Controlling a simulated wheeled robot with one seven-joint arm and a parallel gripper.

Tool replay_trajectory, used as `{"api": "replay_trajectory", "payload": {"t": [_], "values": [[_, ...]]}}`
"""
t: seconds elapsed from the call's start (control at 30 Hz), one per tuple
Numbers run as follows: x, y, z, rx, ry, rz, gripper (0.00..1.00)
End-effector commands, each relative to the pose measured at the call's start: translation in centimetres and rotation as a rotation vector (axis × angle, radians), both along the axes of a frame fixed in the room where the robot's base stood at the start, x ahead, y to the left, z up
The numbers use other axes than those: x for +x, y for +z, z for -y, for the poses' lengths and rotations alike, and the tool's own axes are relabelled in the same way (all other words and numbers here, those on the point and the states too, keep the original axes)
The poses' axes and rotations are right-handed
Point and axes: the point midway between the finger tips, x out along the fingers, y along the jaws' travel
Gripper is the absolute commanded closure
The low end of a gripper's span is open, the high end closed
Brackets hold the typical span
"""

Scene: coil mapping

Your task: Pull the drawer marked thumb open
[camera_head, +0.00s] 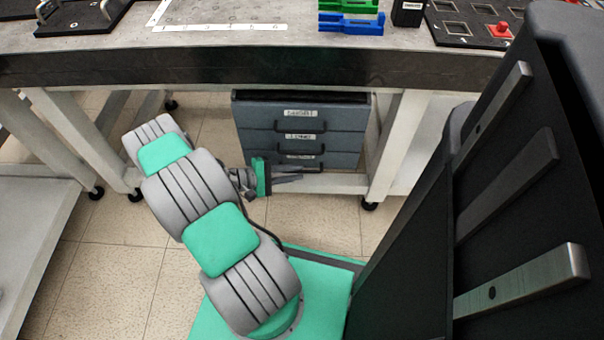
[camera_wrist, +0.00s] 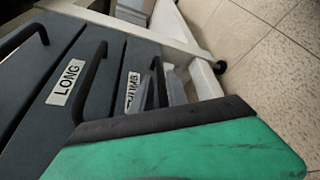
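The thumb drawer (camera_wrist: 132,100) is the lowest of the drawers under the bench; its label reads THUMB, sideways and partly covered, in the wrist view. It looks shut in the head view, where its front (camera_head: 318,160) is partly hidden. Its dark bar handle (camera_wrist: 158,72) stands out from the front. My gripper (camera_head: 300,172) is low at this front, reaching in from the left. In the wrist view my gripper's grey fingers (camera_wrist: 163,92) are apart, one on each side of the handle; I cannot tell whether they touch it.
The LONG drawer (camera_wrist: 68,82) is directly above, with its handle (camera_wrist: 92,80) close to my gripper. The top drawer (camera_head: 260,115) looks shut. A white bench leg (camera_head: 395,145) and low crossbar (camera_head: 335,184) are close by.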

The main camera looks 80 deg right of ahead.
Motion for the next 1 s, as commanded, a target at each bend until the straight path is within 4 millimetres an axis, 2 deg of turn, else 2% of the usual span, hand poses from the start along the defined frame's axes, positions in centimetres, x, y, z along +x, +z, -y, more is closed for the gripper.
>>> {"api": "replay_trajectory", "payload": {"t": [0.1,0.2,0.43,0.7,1.0], "values": [[-1.6,-0.6,1.0,0.001,-0.002,0.001,0.81],[-2.1,-0.7,1.3,0.002,0.001,0.001,0.81],[-2.2,-0.6,1.4,0.002,0.001,0.001,0.81],[-2.2,-0.6,1.4,0.001,0.001,0.002,1.00],[-2.2,-0.7,1.4,0.001,0.001,0.002,1.00]]}}
